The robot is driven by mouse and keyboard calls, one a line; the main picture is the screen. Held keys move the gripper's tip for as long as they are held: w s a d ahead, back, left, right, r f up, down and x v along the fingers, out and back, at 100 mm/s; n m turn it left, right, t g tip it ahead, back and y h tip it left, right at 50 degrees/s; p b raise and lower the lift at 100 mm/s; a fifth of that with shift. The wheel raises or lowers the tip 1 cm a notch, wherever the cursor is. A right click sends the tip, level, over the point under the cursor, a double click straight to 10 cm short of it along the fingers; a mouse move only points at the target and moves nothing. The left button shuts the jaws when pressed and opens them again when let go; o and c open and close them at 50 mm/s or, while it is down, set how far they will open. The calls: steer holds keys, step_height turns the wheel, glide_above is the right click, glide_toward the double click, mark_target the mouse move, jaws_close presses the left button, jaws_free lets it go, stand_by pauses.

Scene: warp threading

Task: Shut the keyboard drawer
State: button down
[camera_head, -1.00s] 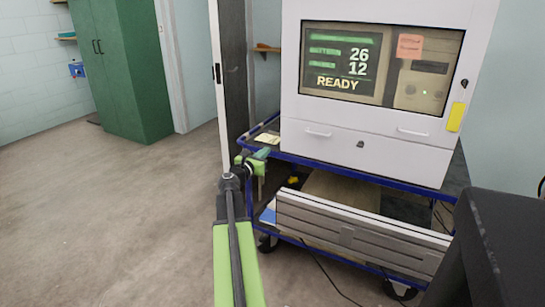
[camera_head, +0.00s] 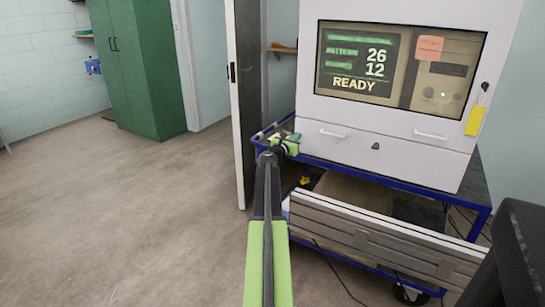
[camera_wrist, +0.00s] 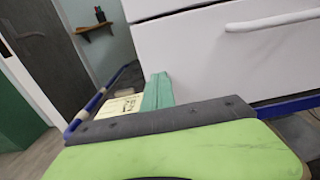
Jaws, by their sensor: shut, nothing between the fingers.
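The keyboard drawer (camera_head: 395,155) is the wide white panel low on the white cabinet, below the screen. It has two bar handles and a small lock between them. Its left part and one handle (camera_wrist: 272,20) fill the upper right of the wrist view. The drawer looks nearly flush with the cabinet; I cannot tell how far it stands out. My gripper (camera_head: 296,138) is shut and empty at the drawer's lower left corner. In the wrist view its green fingers (camera_wrist: 157,92) are beside the drawer's left edge; I cannot tell whether they touch.
The cabinet (camera_head: 405,15) stands on a blue-framed cart (camera_head: 400,180). A ribbed grey panel (camera_head: 385,240) is low at the cart's front, with cables near the floor. A door edge (camera_head: 240,100) stands close left of my arm. Open floor (camera_head: 130,220) lies at left.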

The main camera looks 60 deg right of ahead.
steer(key=shift+d+r, duration=0.2)
steer(key=shift+d, duration=0.2)
steer(key=a, duration=1.4)
steer(key=shift+w+a+f, duration=0.2)
steer(key=shift+w+a, duration=0.05)
steer(key=shift+a, duration=0.15)
